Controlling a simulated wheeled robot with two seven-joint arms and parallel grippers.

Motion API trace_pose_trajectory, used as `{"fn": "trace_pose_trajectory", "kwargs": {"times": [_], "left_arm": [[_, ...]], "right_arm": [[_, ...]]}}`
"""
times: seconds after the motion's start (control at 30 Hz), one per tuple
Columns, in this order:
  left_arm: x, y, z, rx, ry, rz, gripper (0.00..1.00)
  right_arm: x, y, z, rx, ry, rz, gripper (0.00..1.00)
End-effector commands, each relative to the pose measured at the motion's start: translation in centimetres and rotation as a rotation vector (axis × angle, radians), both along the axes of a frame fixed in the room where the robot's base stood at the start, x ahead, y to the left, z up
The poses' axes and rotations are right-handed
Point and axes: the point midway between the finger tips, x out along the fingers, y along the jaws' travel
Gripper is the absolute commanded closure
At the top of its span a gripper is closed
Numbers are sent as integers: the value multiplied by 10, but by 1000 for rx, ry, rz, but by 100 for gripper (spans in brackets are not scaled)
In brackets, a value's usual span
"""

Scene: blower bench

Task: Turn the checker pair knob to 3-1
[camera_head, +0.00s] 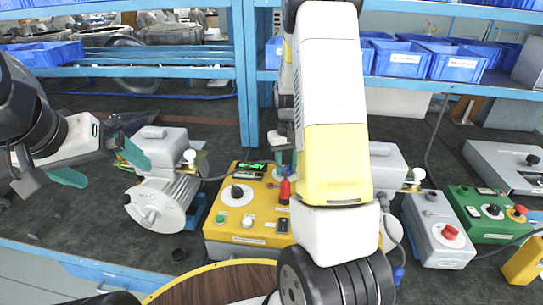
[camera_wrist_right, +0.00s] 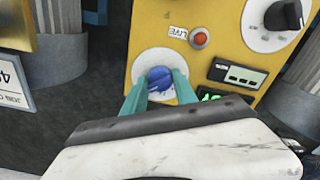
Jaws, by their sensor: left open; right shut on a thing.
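The yellow checker box (camera_head: 225,228) stands on the bench in the middle of the head view. Its top carries a black knob (camera_head: 237,191) on a white disc and a lit green display (camera_head: 250,166). In the right wrist view, my right gripper (camera_wrist_right: 160,80) is shut on a blue knob (camera_wrist_right: 158,77) set on a white round dial (camera_wrist_right: 143,61) of the yellow box. The dial's markings are not readable. The black knob (camera_wrist_right: 284,15) is at upper right there. My left gripper (camera_head: 103,165) is open and empty, left of the grey blower motor.
The blower motor (camera_head: 158,203) stands left of the box. A grey box with a red button (camera_head: 449,232) and a green box (camera_head: 487,212) stand to the right. Blue shelving (camera_head: 150,72) with bins runs behind. My right arm hides part of the checker box.

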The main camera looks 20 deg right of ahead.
Motion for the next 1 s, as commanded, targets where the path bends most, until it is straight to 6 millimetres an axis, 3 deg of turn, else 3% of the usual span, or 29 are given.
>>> {"fn": "trace_pose_trajectory", "kwargs": {"times": [0.4, 0.93, 0.97, 1.0], "left_arm": [[0, 0, 0, 0, 0, 0, 0], [0, 0, 0, 0, 0, 0, 0], [0, 0, 0, 0, 0, 0, 0], [0, 0, 0, 0, 0, 0, 0]], "right_arm": [[1, 0, 1, -1, -2, -184, 100], [1, 0, 1, 0, -3, -208, 100], [1, 0, 1, 0, -3, -208, 60], [1, 0, 1, 0, -3, -208, 52]]}}
